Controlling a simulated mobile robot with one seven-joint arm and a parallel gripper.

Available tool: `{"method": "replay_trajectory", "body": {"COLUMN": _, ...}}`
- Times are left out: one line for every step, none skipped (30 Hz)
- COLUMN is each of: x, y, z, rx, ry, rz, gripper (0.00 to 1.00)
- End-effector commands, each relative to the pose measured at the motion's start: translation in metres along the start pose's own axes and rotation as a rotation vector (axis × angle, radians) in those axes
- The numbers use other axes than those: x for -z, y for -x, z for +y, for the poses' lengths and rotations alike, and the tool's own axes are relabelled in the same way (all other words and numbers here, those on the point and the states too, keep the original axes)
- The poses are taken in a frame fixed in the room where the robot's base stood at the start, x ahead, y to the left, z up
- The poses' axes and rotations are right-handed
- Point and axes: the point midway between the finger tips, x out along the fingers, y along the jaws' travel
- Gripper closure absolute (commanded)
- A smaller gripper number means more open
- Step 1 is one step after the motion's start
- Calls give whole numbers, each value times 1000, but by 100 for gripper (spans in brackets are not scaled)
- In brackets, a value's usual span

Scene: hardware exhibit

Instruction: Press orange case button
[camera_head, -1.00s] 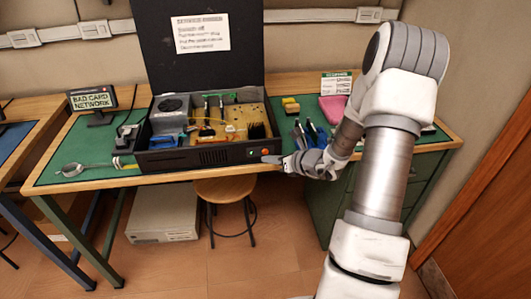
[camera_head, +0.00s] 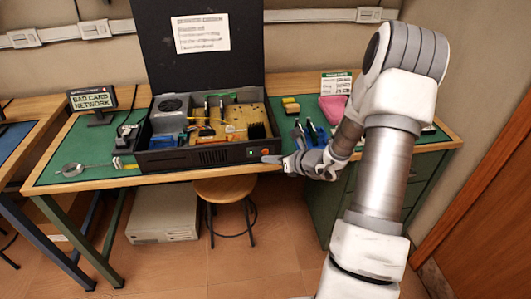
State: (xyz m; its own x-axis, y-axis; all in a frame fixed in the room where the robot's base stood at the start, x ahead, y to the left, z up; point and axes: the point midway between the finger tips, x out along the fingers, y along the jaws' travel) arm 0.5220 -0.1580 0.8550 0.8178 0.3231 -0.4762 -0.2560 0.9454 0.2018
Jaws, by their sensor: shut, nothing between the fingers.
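The black open case (camera_head: 170,161) sits on the green mat of the workbench, its lid raised at the back. My gripper (camera_head: 271,159) is shut and empty. Its tip is at the right front corner of the case, a little right of the button. I cannot tell whether the tip touches the case.
A sign (camera_head: 93,100) reading "BAD CARD NETWORK" stands left of the case. Tools with blue handles (camera_head: 314,134), a pink cloth (camera_head: 333,107) and a small card stand lie to the right. A stool (camera_head: 224,190) stands below the bench's front edge.

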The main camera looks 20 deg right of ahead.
Motion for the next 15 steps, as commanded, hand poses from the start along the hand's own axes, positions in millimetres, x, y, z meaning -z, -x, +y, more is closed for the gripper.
{"method": "replay_trajectory", "body": {"x": 0, "y": 0, "z": 0, "rx": 0, "ry": 0, "rz": 0, "gripper": 100}}
{"method": "replay_trajectory", "body": {"x": 0, "y": 0, "z": 0, "rx": 0, "ry": 0, "rz": 0, "gripper": 100}}
{"method": "replay_trajectory", "body": {"x": 0, "y": 0, "z": 0, "rx": 0, "ry": 0, "rz": 0, "gripper": 100}}
{"method": "replay_trajectory", "body": {"x": 0, "y": 0, "z": 0, "rx": 0, "ry": 0, "rz": 0, "gripper": 100}}
{"method": "replay_trajectory", "body": {"x": 0, "y": 0, "z": 0, "rx": 0, "ry": 0, "rz": 0, "gripper": 100}}
{"method": "replay_trajectory", "body": {"x": 0, "y": 0, "z": 0, "rx": 0, "ry": 0, "rz": 0, "gripper": 100}}
{"method": "replay_trajectory", "body": {"x": 0, "y": -1, "z": -1, "rx": 0, "ry": 0, "rz": 0, "gripper": 100}}
{"method": "replay_trajectory", "body": {"x": -1, "y": -2, "z": -1, "rx": 0, "ry": 0, "rz": 0, "gripper": 100}}
{"method": "replay_trajectory", "body": {"x": -1, "y": -3, "z": -1, "rx": -1, "ry": 1, "rz": 0, "gripper": 100}}
{"method": "replay_trajectory", "body": {"x": -2, "y": -3, "z": -2, "rx": -1, "ry": 1, "rz": 0, "gripper": 100}}
{"method": "replay_trajectory", "body": {"x": -2, "y": -4, "z": -2, "rx": -1, "ry": 2, "rz": 0, "gripper": 100}}
{"method": "replay_trajectory", "body": {"x": -3, "y": -5, "z": -3, "rx": 0, "ry": 2, "rz": 0, "gripper": 100}}
{"method": "replay_trajectory", "body": {"x": -4, "y": -6, "z": -4, "rx": 0, "ry": 2, "rz": 0, "gripper": 100}}
{"method": "replay_trajectory", "body": {"x": -4, "y": -6, "z": -4, "rx": 0, "ry": 1, "rz": 0, "gripper": 100}}
{"method": "replay_trajectory", "body": {"x": -4, "y": -6, "z": -4, "rx": 0, "ry": 1, "rz": 0, "gripper": 100}}
